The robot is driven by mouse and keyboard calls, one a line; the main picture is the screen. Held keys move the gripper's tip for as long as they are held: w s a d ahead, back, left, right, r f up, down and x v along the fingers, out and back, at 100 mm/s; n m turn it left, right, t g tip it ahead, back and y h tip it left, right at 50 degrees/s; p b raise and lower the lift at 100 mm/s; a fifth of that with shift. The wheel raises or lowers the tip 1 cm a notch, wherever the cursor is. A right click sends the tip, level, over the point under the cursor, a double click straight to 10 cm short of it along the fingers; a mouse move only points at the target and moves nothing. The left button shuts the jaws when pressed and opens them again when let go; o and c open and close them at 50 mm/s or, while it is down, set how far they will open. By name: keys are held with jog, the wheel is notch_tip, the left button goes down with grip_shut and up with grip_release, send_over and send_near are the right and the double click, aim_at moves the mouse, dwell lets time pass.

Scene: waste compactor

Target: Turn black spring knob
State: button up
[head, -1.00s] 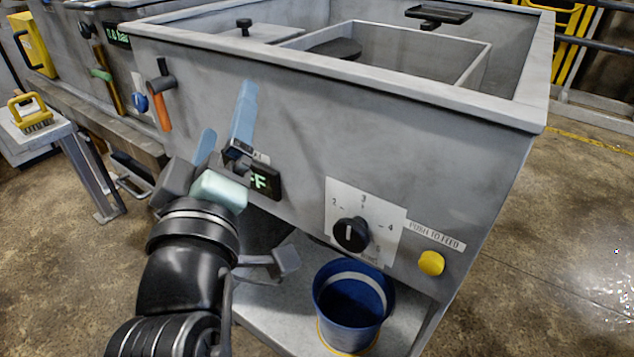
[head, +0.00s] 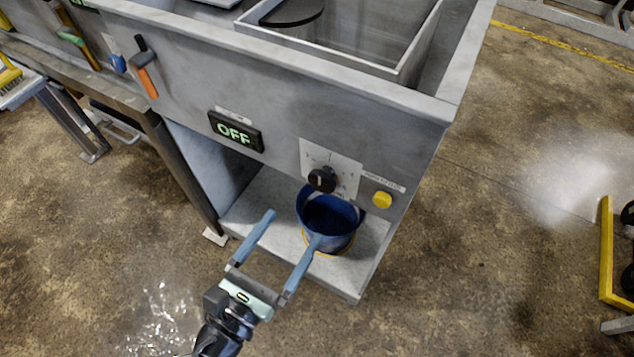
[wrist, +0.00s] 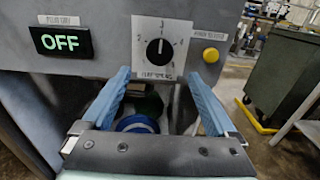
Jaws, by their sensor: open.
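The black spring knob (head: 322,179) sits on a white numbered dial plate (head: 345,172) on the machine's grey front panel. In the wrist view the knob (wrist: 160,48) shows its white pointer line standing about upright, toward the 3. My gripper (head: 294,228) is open and empty. Its two blue fingers are below and in front of the panel, apart from the knob. In the wrist view the fingers (wrist: 158,84) stand left and right of the dial plate's lower part, with the knob above and between them.
A blue bucket (head: 331,238) stands on the low shelf (head: 262,219) behind my fingers. A yellow push button (head: 382,200) is right of the dial. An OFF display (head: 236,131) is to the left. The wrist view shows a dark bin (wrist: 284,62).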

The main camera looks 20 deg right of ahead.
aim_at(319, 185)
jog(key=x, duration=1)
jog(key=c, duration=1.4)
jog(key=shift+o, duration=0.2)
jog(key=m+b, duration=0.2)
jog(key=m, duration=0.4)
jog(key=shift+w+a+f, duration=0.1)
jog(key=shift+a, duration=0.05)
jog(key=m+b, duration=0.2)
jog(key=m, duration=0.2)
jog(key=shift+m, duration=0.4)
jog(key=shift+m+b, duration=0.75)
jog(key=shift+m, duration=0.45)
